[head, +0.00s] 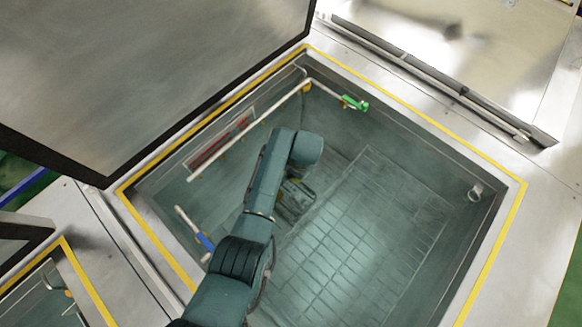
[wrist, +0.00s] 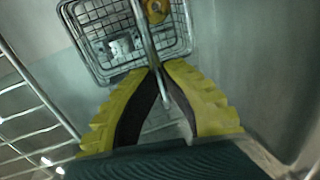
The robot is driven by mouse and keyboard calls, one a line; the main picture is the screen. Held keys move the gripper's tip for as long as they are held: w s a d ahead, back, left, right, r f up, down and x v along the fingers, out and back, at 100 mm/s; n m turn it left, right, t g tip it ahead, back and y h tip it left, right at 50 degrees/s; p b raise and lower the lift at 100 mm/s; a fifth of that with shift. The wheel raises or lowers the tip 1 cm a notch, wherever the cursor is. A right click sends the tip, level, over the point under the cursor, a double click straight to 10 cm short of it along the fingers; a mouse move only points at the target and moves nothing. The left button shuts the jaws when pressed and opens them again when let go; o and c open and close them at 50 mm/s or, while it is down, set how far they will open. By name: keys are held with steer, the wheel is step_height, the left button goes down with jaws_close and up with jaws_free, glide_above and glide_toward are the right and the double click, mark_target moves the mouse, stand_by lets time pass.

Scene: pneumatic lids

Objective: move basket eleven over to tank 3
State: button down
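A wire basket (wrist: 128,38) with a round yellow tag (wrist: 156,10) and small pale metal parts inside shows at the top of the wrist view. I cannot read a number on the tag. My gripper (wrist: 158,72) has yellow fingers with dark pads, and their tips close around the basket's thin metal handle (wrist: 145,38). In the head view, my arm reaches down into an open tank (head: 490,245). My gripper there is mostly hidden by the arm, with a dark basket-like shape (head: 295,200) beside it. No tank number is readable.
A large raised lid (head: 150,70) stands at the upper left of the tank. A closed metal cover (head: 470,50) lies at upper right. Pipes with a green handle (head: 354,103) and a blue handle (head: 205,242) line the tank wall. Another tank opening (head: 45,295) is at lower left.

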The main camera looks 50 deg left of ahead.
steer(key=shift+f+b, duration=0.35)
steer(key=shift+b, duration=0.05)
steer(key=c, duration=1.2)
jaws_free()
steer(key=shift+o, duration=0.2)
steer(key=shift+f, duration=0.15)
steer(key=a+p+v, duration=0.2)
steer(key=p+v, duration=1.1)
steer(key=v, duration=1.1)
steer(key=shift+s+a+r, duration=0.15)
steer(key=shift+a+r, duration=0.1)
steer(key=shift+a, duration=0.05)
